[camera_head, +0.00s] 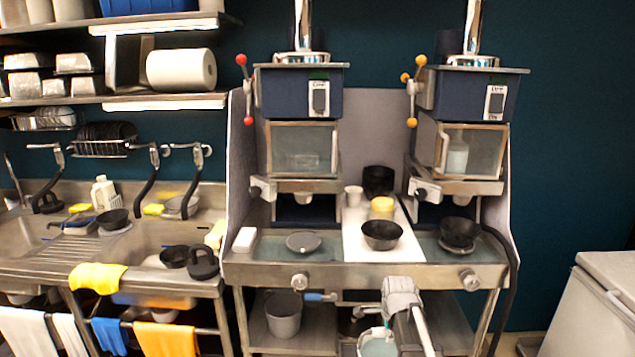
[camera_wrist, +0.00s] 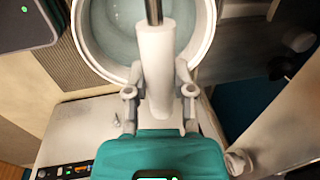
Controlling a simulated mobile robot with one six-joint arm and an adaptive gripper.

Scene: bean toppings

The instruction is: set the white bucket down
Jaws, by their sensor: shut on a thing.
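The white bucket (camera_wrist: 88,50) is at the top of the wrist view, seen from above, with a pale grey-green inside. Its white handle grip (camera_wrist: 156,50) stands between my fingers. My gripper (camera_wrist: 158,80) is shut on this grip, one finger on each side. In the head view the bucket (camera_head: 378,347) is at the bottom edge, low in front of the work station and partly hidden by my arm and the frame edge. I cannot tell what is under it.
A second pale bucket (camera_head: 284,315) stands on the lower shelf of the work station, left of my arm. The counter (camera_head: 270,246) above holds a grey lid and dark bowls. A sink (camera_head: 150,240) is at the left, a white chest (camera_head: 590,310) at the right.

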